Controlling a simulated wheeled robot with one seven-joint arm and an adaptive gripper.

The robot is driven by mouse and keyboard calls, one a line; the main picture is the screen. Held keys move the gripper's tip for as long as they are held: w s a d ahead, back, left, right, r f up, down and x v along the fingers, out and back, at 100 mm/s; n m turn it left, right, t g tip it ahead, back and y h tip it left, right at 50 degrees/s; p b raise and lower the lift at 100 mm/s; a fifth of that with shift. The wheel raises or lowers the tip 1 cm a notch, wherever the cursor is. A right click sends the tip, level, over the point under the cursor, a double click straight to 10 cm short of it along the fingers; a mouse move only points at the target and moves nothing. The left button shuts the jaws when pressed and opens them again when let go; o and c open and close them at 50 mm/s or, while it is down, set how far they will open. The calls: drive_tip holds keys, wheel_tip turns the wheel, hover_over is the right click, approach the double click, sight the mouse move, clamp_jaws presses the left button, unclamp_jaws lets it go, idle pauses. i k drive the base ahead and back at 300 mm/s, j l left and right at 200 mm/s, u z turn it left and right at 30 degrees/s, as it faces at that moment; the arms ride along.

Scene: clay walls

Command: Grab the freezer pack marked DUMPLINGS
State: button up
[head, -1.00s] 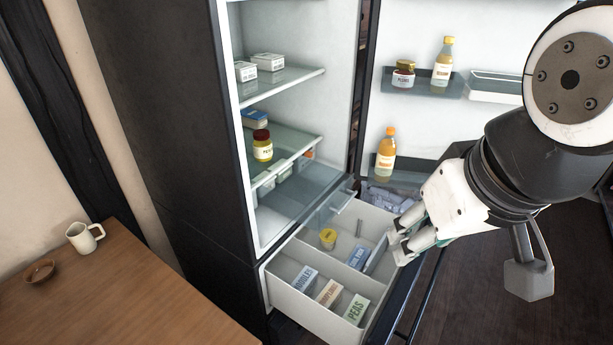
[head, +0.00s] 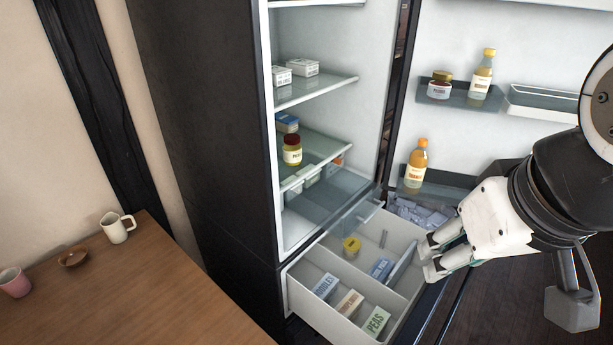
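Three packs stand in the front compartment of the pulled-out freezer drawer (head: 303,290). The left one is blue and white (head: 325,286) and its label looks like NOODLES. The middle one is a tan-labelled pack (head: 349,302); its word is too small to read surely, but could be DUMPLINGS. The right one is green and reads PEAS (head: 375,321). A blue pack (head: 381,268) lies in the compartment behind. My gripper (head: 429,259) is open and empty, with its fingers by the drawer's right side, apart from the packs.
A yellow-lidded tub (head: 351,246) is in the drawer's rear part. The open fridge door (head: 440,140) holds bottles and a jar behind my arm. Fridge shelves (head: 318,92) are above the drawer. At left, a wooden table (head: 160,290) bears a white mug (head: 116,228), a small bowl (head: 73,258) and a pink cup (head: 14,283).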

sight(350, 306)
drive_tip(key=l+u, duration=0.5)
drive_tip(key=l, duration=0.55)
drive_tip(key=k, duration=0.7)
drive_tip(key=i, duration=0.55)
drive_tip(key=l+u, duration=0.45)
drive_tip(key=l, duration=0.55)
drive_tip(key=j, duration=0.1)
